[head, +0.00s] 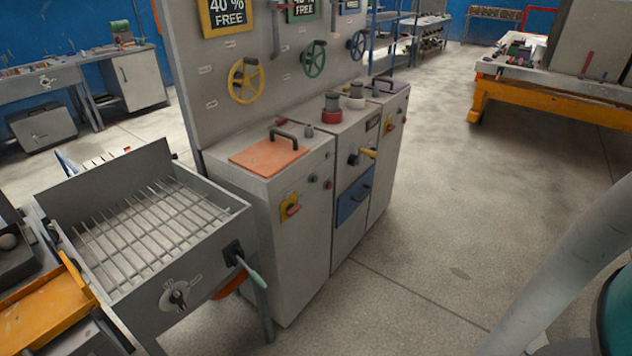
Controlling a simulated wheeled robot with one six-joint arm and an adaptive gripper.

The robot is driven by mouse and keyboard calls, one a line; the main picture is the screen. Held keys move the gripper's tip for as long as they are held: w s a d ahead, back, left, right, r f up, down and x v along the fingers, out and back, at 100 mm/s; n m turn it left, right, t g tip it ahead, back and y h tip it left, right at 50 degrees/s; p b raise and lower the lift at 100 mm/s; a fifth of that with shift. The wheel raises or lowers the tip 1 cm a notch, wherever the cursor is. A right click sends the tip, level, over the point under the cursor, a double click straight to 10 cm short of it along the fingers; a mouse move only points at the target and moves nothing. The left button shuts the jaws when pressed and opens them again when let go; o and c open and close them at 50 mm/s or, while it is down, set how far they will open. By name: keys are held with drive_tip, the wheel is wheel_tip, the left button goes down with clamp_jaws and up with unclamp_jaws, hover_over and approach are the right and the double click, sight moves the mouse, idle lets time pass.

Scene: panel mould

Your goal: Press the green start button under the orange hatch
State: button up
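The orange hatch (262,156) lies flat and closed on top of the nearest grey cabinet (270,240), in the middle of the head view. A dark arched handle (284,133) stands on it near its back edge. The green start button is not visible; the closed hatch covers what is under it. My gripper is not in view.
A yellow plate with a red knob (291,208) is on the cabinet's front. Left of it stands a grey bin with a grate (150,235) and a protruding green-handled lever (250,271). A panel with handwheels (245,81) rises behind. Floor (450,210) to the right is clear.

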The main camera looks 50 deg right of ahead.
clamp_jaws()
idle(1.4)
